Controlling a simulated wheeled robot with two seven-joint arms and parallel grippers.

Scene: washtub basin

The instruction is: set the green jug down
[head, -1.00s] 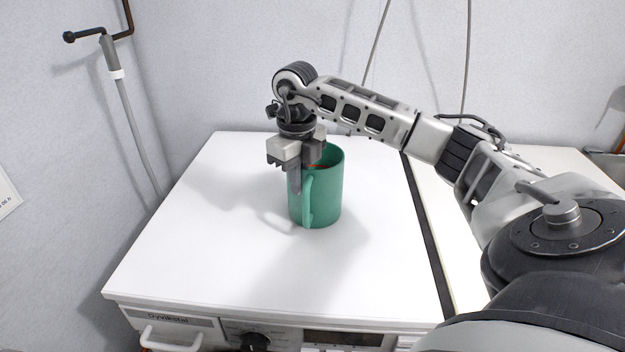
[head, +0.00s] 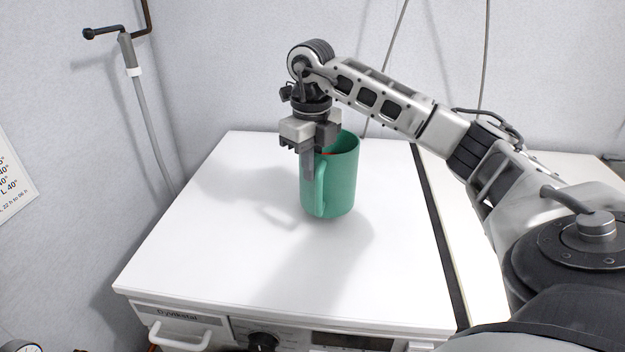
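The green jug (head: 343,185) is upright over the middle of the white machine top (head: 230,245), with its handle (head: 320,188) toward the front left. My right gripper (head: 310,165) points down at the jug's rim on the handle side. One finger shows outside the wall by the handle; the other is mostly hidden by the jug and gripper body. It appears shut on the jug. A shadow spreads below the jug, and I cannot tell for certain whether its base touches the top. My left gripper is not in view.
The top is clear around the jug. A dark gap (head: 437,230) runs along its right side, with another white surface beyond. Walls stand behind and at left, with a grey pipe (head: 148,120). The machine's control panel (head: 265,335) is at the front.

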